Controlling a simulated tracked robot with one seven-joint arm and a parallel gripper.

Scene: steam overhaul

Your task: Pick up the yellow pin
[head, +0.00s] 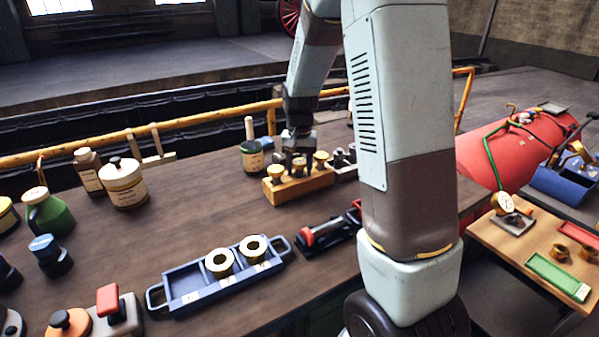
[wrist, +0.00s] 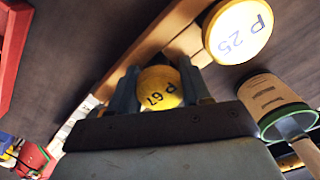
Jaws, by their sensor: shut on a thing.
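A yellow pin marked "P 67" (wrist: 161,87) sits between the fingers of my gripper (wrist: 163,82) in the wrist view. My gripper is shut on it. In the head view my gripper (head: 297,150) points down over the wooden block (head: 305,187), at its middle pin. Another yellow-topped pin marked "P 25" (wrist: 239,31) stands beside the held one in the wrist view. In the head view yellow-topped pins show at the block's left (head: 275,171) and right (head: 321,157). I cannot tell whether the held pin is still seated in the block.
A blue tray (head: 205,287) with two brass rings lies nearer, left of a red-and-black tool (head: 325,231). Jars stand at left. A side table (head: 480,232) is at right. The bench middle is clear.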

